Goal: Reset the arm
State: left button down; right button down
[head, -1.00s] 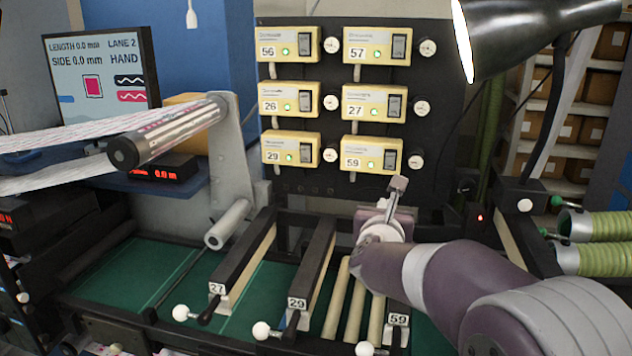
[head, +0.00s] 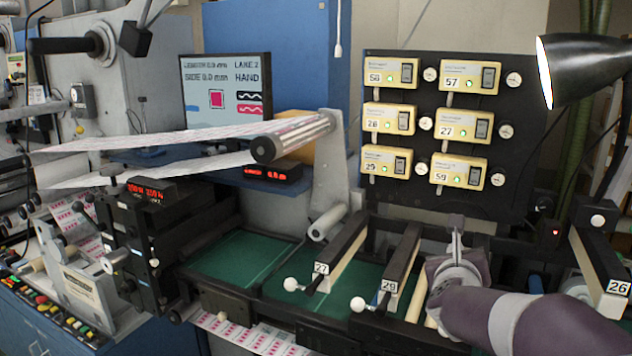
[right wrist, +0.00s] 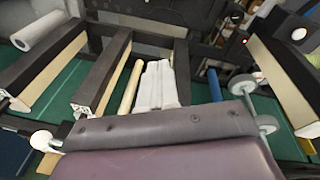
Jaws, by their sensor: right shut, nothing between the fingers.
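My right arm comes in from the lower right in the head view, and its gripper (head: 456,238) is above the roller bed, just right of the arm marked 29 (head: 388,285). In the right wrist view the pale fingers of the gripper (right wrist: 157,80) are together with nothing between them. They point over the bed beside a cream roller (right wrist: 126,88). The black arm marked 27 (head: 345,240) stands left of 29, and the arm marked 26 (head: 600,262) is at the far right. My forearm covers the bed in front. My left gripper is not in view.
A panel (head: 520,150) with several yellow numbered boxes stands behind. A black lamp (head: 590,75) hangs at the upper right. A web roller (head: 292,138) and a screen (head: 228,95) are left of the panel. Green bed surface (head: 225,262) lies open at left.

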jog(key=s+a+f+n+g+y+b, duration=0.1)
jog(key=s+a+f+n+g+y, duration=0.25)
jog(key=f+n, duration=0.7)
jog(key=s+a+f+n+g+y+b, duration=0.25)
jog(key=s+a+f+n, duration=0.2)
jog(key=f+n, duration=0.6)
jog(key=s+f+n+g+b, duration=0.6)
jog(key=s+f+n, duration=0.8)
jog(key=s, duration=0.4)
jog(key=shift+s+d+f+n+g, duration=0.3)
jog(key=shift+d+n+g, duration=0.1)
jog(key=shift+n+g, duration=0.35)
jog(key=shift+r, duration=0.1)
